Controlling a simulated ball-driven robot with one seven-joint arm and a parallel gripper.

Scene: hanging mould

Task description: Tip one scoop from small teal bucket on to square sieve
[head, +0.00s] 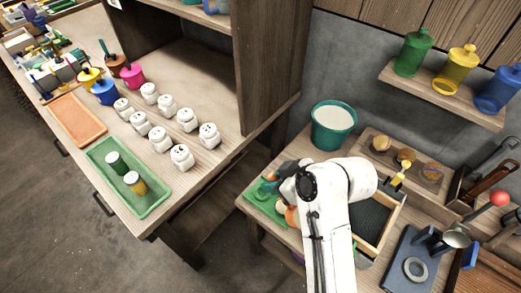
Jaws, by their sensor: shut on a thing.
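The teal bucket (331,139), filled with something white, stands upright on the right bench near the back wall. The square sieve (392,222) has a pale wooden frame and dark mesh; it lies to the right of my white arm, which hides its left part. My gripper (279,177) is at the dark end of the arm, left of and nearer than the bucket, above the green tray. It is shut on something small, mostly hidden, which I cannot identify. I cannot make out a scoop with certainty.
A green tray (252,206) with small coloured things lies under my gripper. A wooden board (367,155) with round pieces is behind the sieve. A shelf (440,94) with jars overhangs. White jars stand on the left bench.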

